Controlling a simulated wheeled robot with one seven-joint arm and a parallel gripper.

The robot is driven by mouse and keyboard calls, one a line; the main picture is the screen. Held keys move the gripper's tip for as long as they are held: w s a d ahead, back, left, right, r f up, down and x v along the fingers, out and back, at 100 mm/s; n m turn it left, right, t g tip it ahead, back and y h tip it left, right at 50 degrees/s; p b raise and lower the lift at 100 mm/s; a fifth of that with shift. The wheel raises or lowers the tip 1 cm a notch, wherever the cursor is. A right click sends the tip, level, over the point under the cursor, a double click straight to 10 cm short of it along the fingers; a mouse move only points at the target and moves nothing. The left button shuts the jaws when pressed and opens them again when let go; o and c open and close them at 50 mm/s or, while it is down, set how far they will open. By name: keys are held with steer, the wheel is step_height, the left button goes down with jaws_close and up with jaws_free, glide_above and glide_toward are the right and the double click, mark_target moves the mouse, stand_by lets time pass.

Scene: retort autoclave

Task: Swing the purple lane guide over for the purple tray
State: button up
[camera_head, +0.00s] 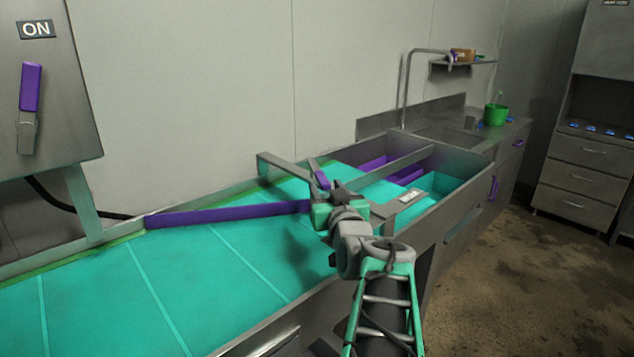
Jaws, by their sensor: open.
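The purple lane guide (230,214) is a long bar lying across the teal conveyor belt (170,275). Its left end is at the belt's back edge, and its right end reaches to my gripper (322,192). My gripper is open at the guide's right end, by a small upright purple piece (322,179). My wrist hides the fingertips, so I cannot tell whether they touch it. The purple tray (374,163) is the back compartment beyond the belt's end.
A grey metal frame (284,169) stands at the belt's far end. A small pale plate (411,195) sits near the teal tray. Beyond are a sink counter with a tap (405,85) and a green pot (495,114). The floor at right is clear.

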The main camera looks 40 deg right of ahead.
mark_target(319, 176)
steer(key=p+x, duration=0.1)
steer(key=x, duration=0.6)
steer(key=shift+a, duration=0.1)
jaws_close()
stand_by(1.1)
